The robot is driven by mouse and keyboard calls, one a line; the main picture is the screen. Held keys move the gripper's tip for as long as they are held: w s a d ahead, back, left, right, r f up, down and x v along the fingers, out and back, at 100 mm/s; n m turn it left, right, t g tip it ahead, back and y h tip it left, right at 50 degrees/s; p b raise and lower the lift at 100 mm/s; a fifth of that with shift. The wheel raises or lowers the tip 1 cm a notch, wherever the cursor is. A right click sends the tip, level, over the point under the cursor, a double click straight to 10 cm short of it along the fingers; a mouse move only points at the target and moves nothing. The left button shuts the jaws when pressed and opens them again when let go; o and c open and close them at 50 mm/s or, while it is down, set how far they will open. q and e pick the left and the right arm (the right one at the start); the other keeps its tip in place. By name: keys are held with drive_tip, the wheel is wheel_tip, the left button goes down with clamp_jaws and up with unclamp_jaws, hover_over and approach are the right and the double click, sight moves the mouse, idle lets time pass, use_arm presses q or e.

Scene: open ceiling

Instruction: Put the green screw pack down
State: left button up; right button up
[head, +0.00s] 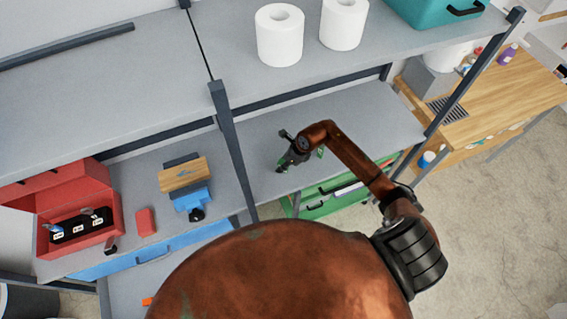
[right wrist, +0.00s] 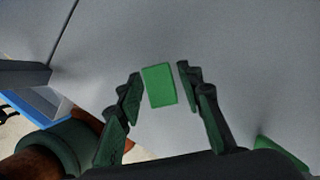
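The green screw pack (right wrist: 160,85) shows in the right wrist view as a small green block between the fingers of my right gripper (right wrist: 161,78). Narrow gaps show between the pack and the fingers, so the gripper looks open around it. The grey shelf surface lies behind the pack. In the head view my right gripper (head: 281,152) is over the grey middle shelf (head: 350,115), right of the dark post. The pack cannot be made out clearly there. My left gripper is not in view.
A dark post (head: 233,150) stands just left of my right gripper. Green drawers (head: 330,203) are below the shelf. A red box (head: 75,205) and a blue tool with a wooden block (head: 183,174) stand left. Paper rolls (head: 280,35) stand on the upper shelf. Shelf right of the gripper is clear.

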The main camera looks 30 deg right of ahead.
drive_tip(key=shift+o, duration=0.3)
drive_tip(key=shift+r, duration=0.3)
drive_tip(key=b+v, duration=0.1)
drive_tip(key=v, duration=1)
drive_tip(key=shift+r, duration=0.3)
drive_tip(key=shift+s, duration=0.1)
